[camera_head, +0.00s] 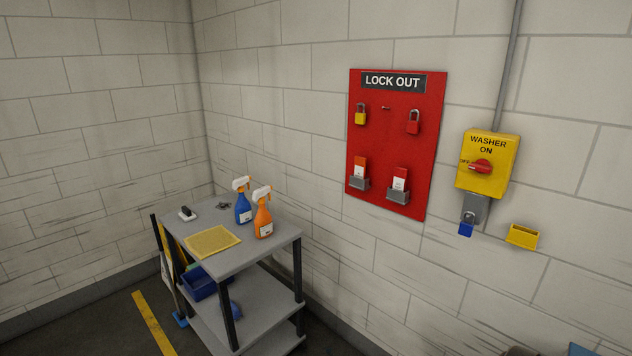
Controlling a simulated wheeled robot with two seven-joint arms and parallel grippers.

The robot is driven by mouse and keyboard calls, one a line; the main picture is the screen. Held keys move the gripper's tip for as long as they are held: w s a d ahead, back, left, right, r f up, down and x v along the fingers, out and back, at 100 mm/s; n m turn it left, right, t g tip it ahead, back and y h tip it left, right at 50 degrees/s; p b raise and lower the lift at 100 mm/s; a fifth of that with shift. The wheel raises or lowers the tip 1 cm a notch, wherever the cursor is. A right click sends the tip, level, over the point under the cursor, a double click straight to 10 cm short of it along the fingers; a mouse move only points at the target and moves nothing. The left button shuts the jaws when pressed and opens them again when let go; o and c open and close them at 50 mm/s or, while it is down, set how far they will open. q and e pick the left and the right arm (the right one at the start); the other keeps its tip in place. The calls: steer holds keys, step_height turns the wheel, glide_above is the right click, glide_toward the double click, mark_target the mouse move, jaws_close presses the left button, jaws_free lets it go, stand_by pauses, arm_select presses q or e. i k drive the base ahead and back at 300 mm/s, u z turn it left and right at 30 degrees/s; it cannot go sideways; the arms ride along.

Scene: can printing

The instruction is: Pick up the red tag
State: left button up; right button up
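Two red tags with white lower parts stand in small grey holders on the red lockout board (435,120). The left red tag (361,167) sits in the left grey holder (359,184). The right red tag (400,180) sits in the right grey holder (398,196), slightly lower in the picture. Both holders hide the tags' bottom ends. Neither of my grippers can be made out in this view.
A yellow padlock (360,117) and a red padlock (413,127) hang on the board. To the right are a yellow washer switch (487,165), a blue padlock (466,229) and a yellow bin (522,237). A grey cart (255,263) with spray bottles stands left, by the wall.

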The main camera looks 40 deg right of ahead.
mark_target(400, 179)
steer(key=u, duration=0.3)
steer(key=i, duration=0.75)
steer(key=z, duration=3.75)
